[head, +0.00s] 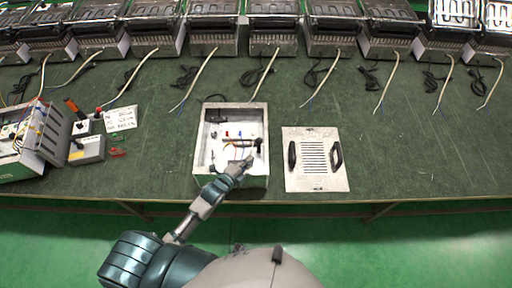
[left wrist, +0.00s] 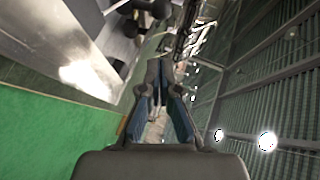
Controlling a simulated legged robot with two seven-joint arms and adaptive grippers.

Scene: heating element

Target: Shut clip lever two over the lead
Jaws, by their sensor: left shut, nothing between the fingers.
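The open white box (head: 212,160) stands near the front edge of the table, with small coloured leads and clip parts (head: 238,139) inside it. The clip levers are too small to tell apart or to say which are shut. My left gripper (head: 243,164) reaches into the box over its front right part, below the coloured leads. In the left wrist view my left gripper (left wrist: 158,90) has its fingertips together with nothing seen between them. A blurred metal wall (left wrist: 90,70) of the box shows at the left there. My right gripper is not in view.
A white cover plate (head: 316,180) with two black handles lies right of the box. An instrument case (head: 40,150), a grey unit (head: 87,150) and a label card (head: 120,119) stand at the left. Heater units (head: 215,38) with loose cables line the back. The table's right side is clear.

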